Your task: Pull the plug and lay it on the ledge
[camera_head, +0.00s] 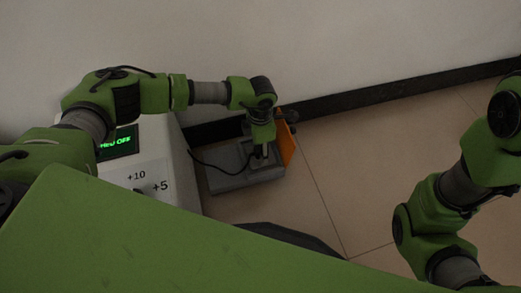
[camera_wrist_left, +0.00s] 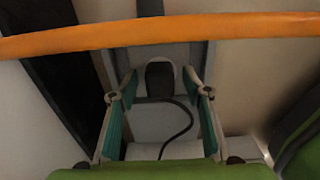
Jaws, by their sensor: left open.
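The dark plug (camera_wrist_left: 160,77) shows in the left wrist view, set against a paler surround. A black cable (camera_wrist_left: 187,122) curves down from near it. My left gripper (camera_wrist_left: 160,92) is open, with one finger on each side of the plug and gaps between. In the head view my left gripper (camera_head: 262,154) points down over a grey unit (camera_head: 228,172) beside the wall and hides the plug. I cannot tell which surface is the ledge. My right arm is at the right; its gripper is out of view.
An orange panel (camera_head: 287,138) stands close beside my left gripper and crosses the wrist view as a bar (camera_wrist_left: 90,38). A white machine (camera_head: 172,165) with a green-lit display (camera_head: 118,143) stands left, the cable (camera_head: 212,168) running from it. Tiled floor (camera_head: 340,170) is clear.

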